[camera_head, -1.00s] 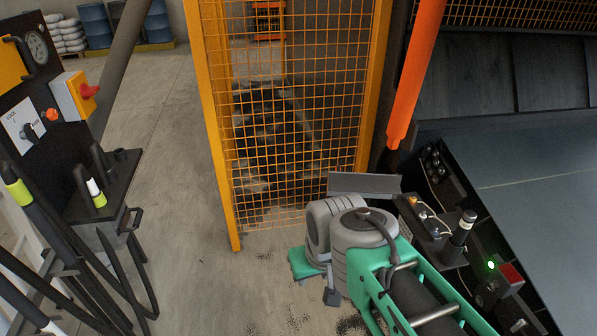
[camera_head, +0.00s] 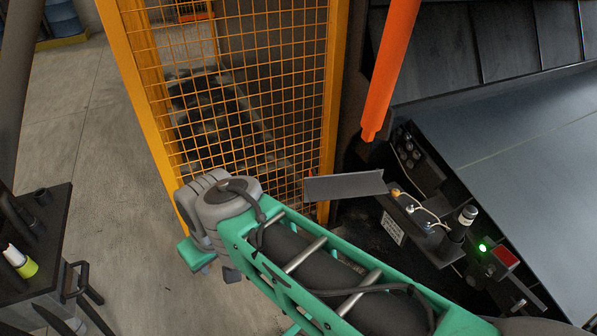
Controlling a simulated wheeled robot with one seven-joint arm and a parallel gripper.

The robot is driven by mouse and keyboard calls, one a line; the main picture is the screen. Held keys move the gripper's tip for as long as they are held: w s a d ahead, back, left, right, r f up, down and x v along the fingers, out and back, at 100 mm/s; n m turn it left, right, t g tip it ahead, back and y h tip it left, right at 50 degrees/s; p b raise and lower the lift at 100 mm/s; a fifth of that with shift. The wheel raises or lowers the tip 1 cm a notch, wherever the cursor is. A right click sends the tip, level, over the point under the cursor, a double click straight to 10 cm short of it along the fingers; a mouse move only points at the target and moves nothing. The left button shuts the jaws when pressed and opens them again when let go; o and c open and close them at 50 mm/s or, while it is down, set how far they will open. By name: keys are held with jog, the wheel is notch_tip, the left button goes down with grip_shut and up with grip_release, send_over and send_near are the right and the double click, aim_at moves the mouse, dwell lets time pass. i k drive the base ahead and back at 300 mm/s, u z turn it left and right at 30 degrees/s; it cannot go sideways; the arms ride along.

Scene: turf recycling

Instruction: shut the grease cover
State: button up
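The likely grease cover is a flat dark grey plate (camera_head: 345,186) right of the middle, in front of the yellow mesh guard. It stands tilted up at the far end of an open dark box (camera_head: 436,247) on the machine's side. An orange-capped fitting, a pale looped cable and a white-topped cylinder (camera_head: 467,216) show at the box, so the cover looks open. My green and grey arm reaches from the lower right to a grey joint left of the cover, apart from it in the picture. My gripper is not visible; the part beyond that joint is hidden.
An orange mesh guard with yellow posts (camera_head: 155,125) stands behind my arm. An orange cylinder (camera_head: 393,65) slants down above the box. A green light (camera_head: 483,247) and red block (camera_head: 507,257) sit right of it. A black stand (camera_head: 38,240) is at left, with clear floor between.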

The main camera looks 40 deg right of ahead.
aim_at(345, 185)
jog(key=z, duration=0.45)
jog(key=i, duration=0.75)
jog(key=z, duration=1.05)
jog(key=i, duration=0.3)
jog(key=z, duration=0.3)
